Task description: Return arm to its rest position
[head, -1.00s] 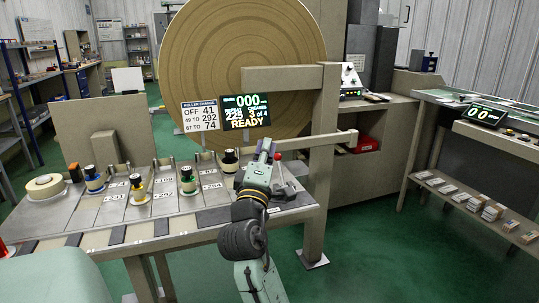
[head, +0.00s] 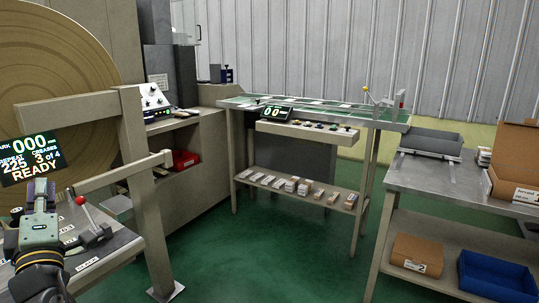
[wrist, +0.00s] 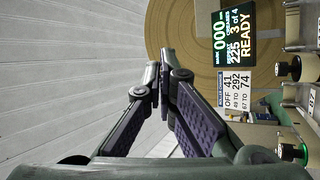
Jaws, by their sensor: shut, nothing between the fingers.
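My gripper (wrist: 161,82) fills the middle of the wrist view, its two padded fingers meeting at the tips with nothing between them. In the head view my gripper (head: 42,192) is at the lower left, pointing away over the grey bench with the lever. My arm reaches up to it from the bottom left corner. In the head view the fingertips lie close to the wooden post and the display, and I cannot tell the exact gap.
A display reading READY (head: 30,158) and a large tan roll (head: 60,60) stand at the left. A red-knobbed lever (head: 86,208) rises beside my gripper. A wooden post (head: 145,200) stands right of it. A steel table (head: 430,180) with boxes is at the right. Green floor between is clear.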

